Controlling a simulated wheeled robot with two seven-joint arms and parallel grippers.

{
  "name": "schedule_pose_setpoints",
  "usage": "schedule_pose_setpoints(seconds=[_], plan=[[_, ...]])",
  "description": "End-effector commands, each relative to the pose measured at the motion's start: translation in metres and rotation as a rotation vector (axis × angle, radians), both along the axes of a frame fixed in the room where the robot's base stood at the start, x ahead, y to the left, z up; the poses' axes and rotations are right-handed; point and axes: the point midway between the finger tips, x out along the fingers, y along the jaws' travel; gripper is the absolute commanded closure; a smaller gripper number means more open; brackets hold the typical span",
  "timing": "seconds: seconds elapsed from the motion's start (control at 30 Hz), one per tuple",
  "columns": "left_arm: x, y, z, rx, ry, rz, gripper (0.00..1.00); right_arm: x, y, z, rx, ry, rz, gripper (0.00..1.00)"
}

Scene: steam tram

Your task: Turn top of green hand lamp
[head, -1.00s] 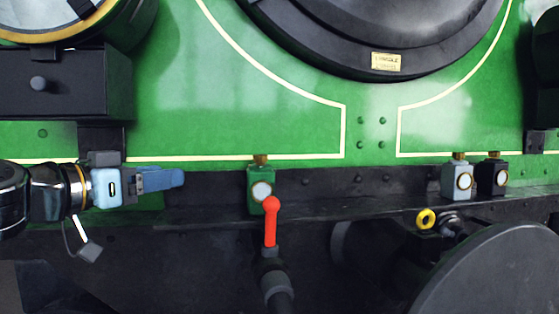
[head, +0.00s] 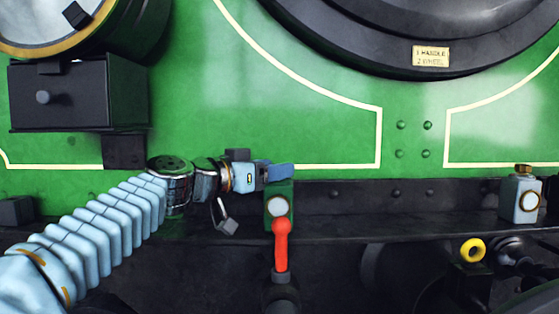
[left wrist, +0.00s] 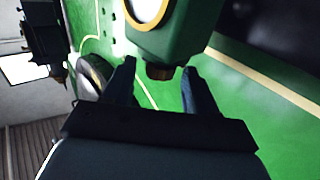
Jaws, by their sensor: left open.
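The green hand lamp (head: 277,206) stands upright on the dark ledge, with a round white lens in a brass ring. My left gripper (head: 281,170) is at the lamp's top in the head view and hides the brass cap there. In the left wrist view the lamp (left wrist: 178,30) appears upside down, its brass top (left wrist: 160,72) lying between the two open blue fingers. A gap shows on both sides of the top, so I see no contact. My right gripper is not in view.
A red-topped lever (head: 281,240) stands right in front of the lamp. A grey lamp (head: 521,200) is on the ledge at the right, with a yellow ring (head: 472,250) below it. A black box (head: 75,95) is at the upper left. The ledge between the lamps is clear.

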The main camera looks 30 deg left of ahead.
Motion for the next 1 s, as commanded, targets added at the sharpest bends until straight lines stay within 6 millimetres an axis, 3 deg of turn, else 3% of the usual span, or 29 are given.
schedule_pose_setpoints(seconds=[0.2,0.5,0.83,1.0], plan=[[0.02,-0.006,0.001,0.0,0.0,0.0,0.43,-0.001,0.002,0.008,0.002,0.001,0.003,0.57],[0.022,-0.006,0.0,0.001,0.0,0.0,0.43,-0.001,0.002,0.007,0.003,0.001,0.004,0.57],[0.022,-0.007,0.0,0.001,0.0,0.0,0.93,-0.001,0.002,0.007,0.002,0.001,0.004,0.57],[0.022,-0.007,-0.001,0.001,0.0,-0.01,0.93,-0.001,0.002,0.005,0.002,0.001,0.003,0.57]])
